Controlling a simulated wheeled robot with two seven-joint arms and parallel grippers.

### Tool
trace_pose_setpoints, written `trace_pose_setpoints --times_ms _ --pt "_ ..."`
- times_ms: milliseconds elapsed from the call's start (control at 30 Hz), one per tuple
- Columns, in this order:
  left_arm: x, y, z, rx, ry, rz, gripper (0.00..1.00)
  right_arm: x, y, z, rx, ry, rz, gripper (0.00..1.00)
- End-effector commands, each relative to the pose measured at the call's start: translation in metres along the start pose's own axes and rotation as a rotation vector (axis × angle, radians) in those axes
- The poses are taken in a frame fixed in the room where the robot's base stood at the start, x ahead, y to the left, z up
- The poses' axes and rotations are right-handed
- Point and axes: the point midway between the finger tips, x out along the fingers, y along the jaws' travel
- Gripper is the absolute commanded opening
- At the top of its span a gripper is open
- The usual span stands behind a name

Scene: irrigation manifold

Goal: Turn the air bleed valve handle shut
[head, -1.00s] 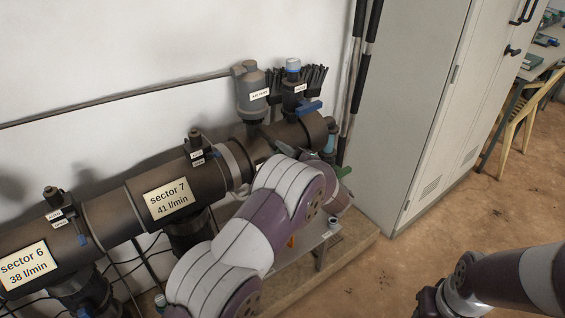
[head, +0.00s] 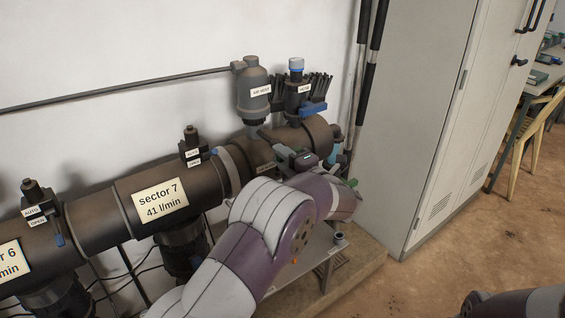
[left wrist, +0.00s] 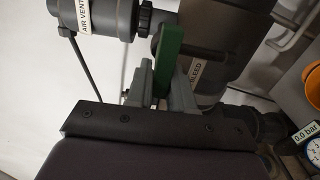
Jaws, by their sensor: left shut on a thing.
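The air bleed valve's green handle (left wrist: 168,50) stands up between the fingers of my left gripper (left wrist: 163,82) in the left wrist view. The gripper is shut on it. A white BLEED label (left wrist: 196,70) is just right of the fingers, on the grey pipe body. In the head view my left gripper (head: 294,158) is at the right end of the manifold pipe, below the air vent (head: 254,90). My arm hides much of the valve there. My right gripper is out of view; only part of that arm shows at bottom right.
A valve with a blue handle (head: 313,109) stands close behind the gripper. The sector 7 pipe (head: 188,190) runs to the left. A grey cabinet (head: 415,130) stands to the right. A pressure gauge (left wrist: 314,151) reading 0.0 bar is at the wrist view's right edge. Open floor lies front right.

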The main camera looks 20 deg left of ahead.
Motion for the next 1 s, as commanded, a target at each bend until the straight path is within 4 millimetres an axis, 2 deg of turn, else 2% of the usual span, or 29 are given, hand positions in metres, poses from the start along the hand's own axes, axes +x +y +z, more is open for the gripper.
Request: trace_pose_setpoints --times_ms 433,467,500,533,833,933,1000 --pt "0.000 -0.002 0.000 -0.009 0.000 -0.004 0.00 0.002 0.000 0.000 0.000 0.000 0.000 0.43" --pt "0.000 -0.002 0.000 -0.009 0.000 -0.004 0.25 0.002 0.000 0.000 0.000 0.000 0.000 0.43" --pt "0.000 -0.002 0.000 -0.009 0.000 -0.004 0.38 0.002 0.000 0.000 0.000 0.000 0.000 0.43" --pt "0.000 -0.002 0.000 -0.009 0.000 -0.004 0.43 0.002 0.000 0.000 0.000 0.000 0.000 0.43" --pt "-0.003 -0.001 0.000 -0.009 -0.001 -0.002 0.43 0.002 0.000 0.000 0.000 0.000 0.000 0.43" --pt "-0.018 -0.001 0.001 -0.009 -0.004 -0.003 0.43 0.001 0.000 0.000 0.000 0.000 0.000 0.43" --pt "-0.036 0.000 0.001 -0.008 -0.005 -0.002 0.43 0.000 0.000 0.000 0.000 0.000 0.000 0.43"
